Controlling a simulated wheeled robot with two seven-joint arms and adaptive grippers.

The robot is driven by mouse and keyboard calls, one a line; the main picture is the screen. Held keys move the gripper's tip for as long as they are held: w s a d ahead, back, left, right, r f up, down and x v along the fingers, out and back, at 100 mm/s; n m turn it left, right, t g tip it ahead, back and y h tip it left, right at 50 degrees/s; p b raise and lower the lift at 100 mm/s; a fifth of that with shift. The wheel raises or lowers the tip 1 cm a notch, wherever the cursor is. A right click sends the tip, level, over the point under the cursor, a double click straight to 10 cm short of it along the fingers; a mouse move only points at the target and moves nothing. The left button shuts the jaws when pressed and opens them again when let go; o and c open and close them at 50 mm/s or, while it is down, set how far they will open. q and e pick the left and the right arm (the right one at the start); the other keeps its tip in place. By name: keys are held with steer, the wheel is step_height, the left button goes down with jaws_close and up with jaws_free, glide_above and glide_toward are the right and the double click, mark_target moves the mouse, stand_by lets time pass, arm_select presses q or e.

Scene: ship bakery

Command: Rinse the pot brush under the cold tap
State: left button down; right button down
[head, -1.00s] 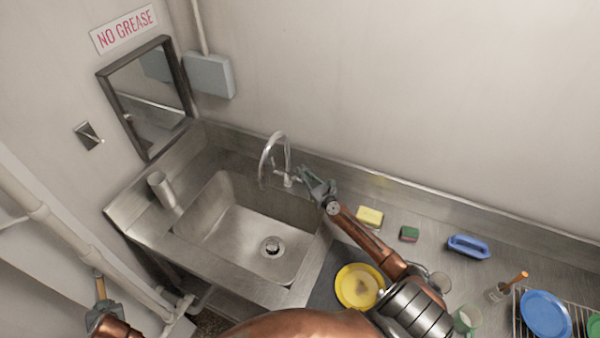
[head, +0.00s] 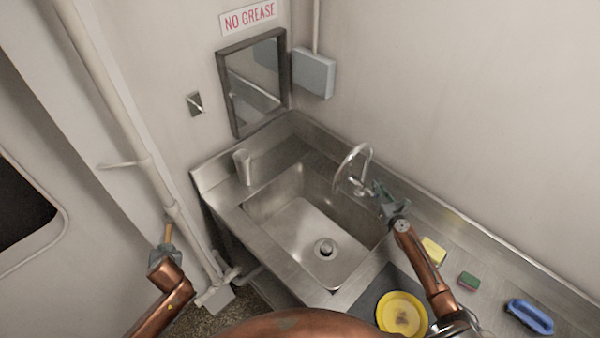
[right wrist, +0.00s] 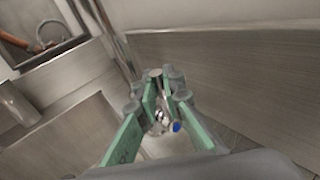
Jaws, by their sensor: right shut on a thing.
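The sink tap (head: 352,165) is a curved chrome spout at the back edge of the basin (head: 300,228). My right gripper (head: 381,196) is at the tap's base on its right side. In the right wrist view its green fingers (right wrist: 163,85) are closed around a small chrome tap handle with a blue cap (right wrist: 177,127). My left gripper (head: 163,250) is out to the left, away from the sink. A tan wooden handle, seemingly the pot brush (head: 168,232), stands up from its fingers; its bristles are not visible. No water stream can be made out.
A metal cup (head: 243,167) stands on the sink's left ledge. A yellow plate (head: 402,314), yellow sponge (head: 433,251), green-and-red sponge (head: 468,281) and blue-handled scrubber (head: 530,317) lie right of the basin. A pale pipe (head: 125,125) runs near my left arm.

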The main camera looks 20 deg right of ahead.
steer(key=c, duration=2)
jaws_free()
steer(key=shift+d, duration=0.1)
steer(key=shift+c, duration=0.2)
steer(key=s+a, duration=0.1)
steer(key=s, duration=1.1)
steer(key=shift+a+r, duration=0.2)
steer(key=shift+r, duration=0.15)
